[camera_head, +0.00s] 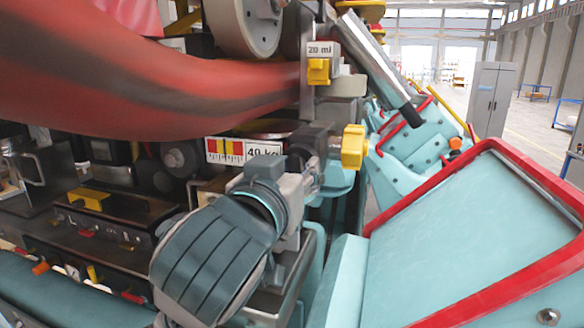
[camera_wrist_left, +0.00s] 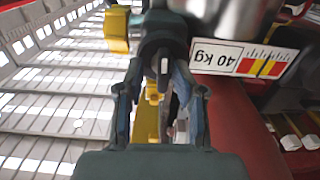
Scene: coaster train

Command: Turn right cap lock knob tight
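My left gripper (camera_head: 308,150) reaches up from the lower middle of the head view, beside the machine. In the left wrist view its two fingers (camera_wrist_left: 158,78) stand apart, one on each side of a dark, round-ended knob-like part (camera_wrist_left: 158,48). I cannot tell whether the fingers touch it. A yellow knob (camera_head: 353,146) is just right of the gripper in the head view. A yellow part also shows at the upper left of the wrist view (camera_wrist_left: 117,30). No label names the right cap lock knob, so I cannot tell which part it is. My right gripper is out of view.
A "40 kg" scale label (camera_head: 243,150) is left of the gripper, upside down in the wrist view (camera_wrist_left: 243,60). A yellow part (camera_head: 318,72) sits under a "20 ml" label above. A large red curved body (camera_head: 150,95) overhangs at left. Teal red-edged car panels (camera_head: 470,240) fill the right.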

